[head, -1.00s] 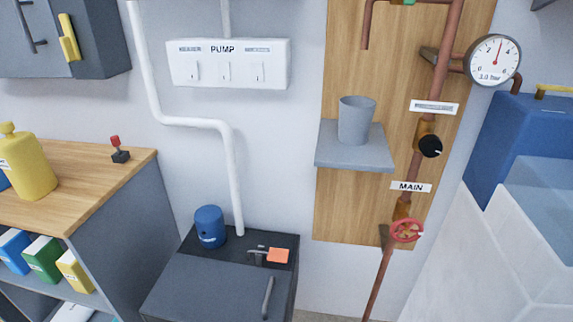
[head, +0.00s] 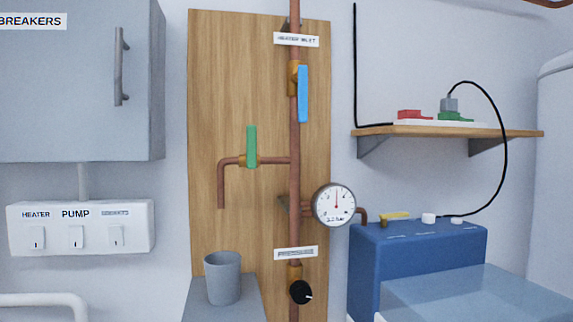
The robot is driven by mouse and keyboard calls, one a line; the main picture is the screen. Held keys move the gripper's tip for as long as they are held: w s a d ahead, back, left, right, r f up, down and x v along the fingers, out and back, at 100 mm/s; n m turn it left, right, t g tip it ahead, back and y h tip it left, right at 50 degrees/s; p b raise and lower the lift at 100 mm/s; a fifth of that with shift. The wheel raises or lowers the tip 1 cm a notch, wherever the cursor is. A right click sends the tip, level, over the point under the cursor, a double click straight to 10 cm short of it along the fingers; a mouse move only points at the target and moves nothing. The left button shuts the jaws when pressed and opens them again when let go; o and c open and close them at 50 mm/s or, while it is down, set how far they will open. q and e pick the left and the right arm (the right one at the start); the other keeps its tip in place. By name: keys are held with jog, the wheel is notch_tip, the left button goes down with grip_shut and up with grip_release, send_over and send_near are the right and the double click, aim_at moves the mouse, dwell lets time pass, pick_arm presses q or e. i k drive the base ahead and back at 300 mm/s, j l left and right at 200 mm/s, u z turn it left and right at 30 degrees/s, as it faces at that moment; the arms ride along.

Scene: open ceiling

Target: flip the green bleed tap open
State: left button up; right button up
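The green bleed tap (head: 251,146) has an upright green lever on a brass body. It sits on a short copper side branch that runs left from the main vertical copper pipe (head: 294,180) and bends down to an open end. The lever stands across the horizontal branch. A grey cup (head: 223,278) stands on a small grey shelf (head: 205,302) below that open end. Neither gripper shows in the head view.
A blue lever valve (head: 302,94), a pressure gauge (head: 334,205) and a black knob (head: 301,292) sit on the main pipe. A switch box (head: 80,243) and grey cabinet (head: 70,90) are at left. A blue unit (head: 415,265) and wooden shelf (head: 440,131) are at right.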

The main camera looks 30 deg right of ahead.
aim_at(252, 130)
jog(key=l+z, duration=0.2)
jog(key=z, duration=0.5)
